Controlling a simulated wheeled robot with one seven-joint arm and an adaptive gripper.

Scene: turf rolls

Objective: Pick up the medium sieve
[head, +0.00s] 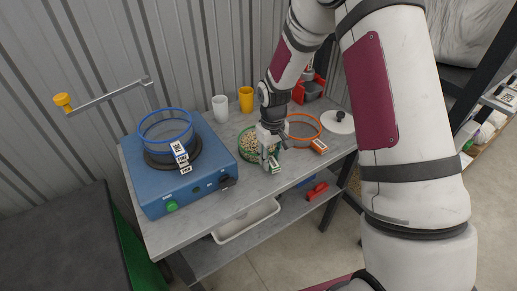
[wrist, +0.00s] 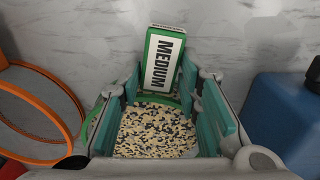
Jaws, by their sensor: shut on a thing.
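The medium sieve (head: 249,157) is a green ring holding pale and dark grains on the grey bench, right of the blue machine. Its green-edged tag reading MEDIUM (wrist: 162,62) stands out in the wrist view. My gripper (head: 270,158) is over the right side of this sieve. In the wrist view my gripper (wrist: 160,88) has its teal finger pads on either side of the tag and is shut on the sieve at the tag. The grains show between the fingers. The arm and fingers hide part of the ring; I cannot tell whether it is clear of the bench.
An orange sieve (head: 321,128) lies close on the right, with a white lid (head: 338,122) beyond. The blue machine (head: 205,160) on the left carries a blue sieve tagged FINE (head: 165,110). A white cup (head: 220,108) and yellow cup (head: 246,99) stand behind. Bare bench lies in front.

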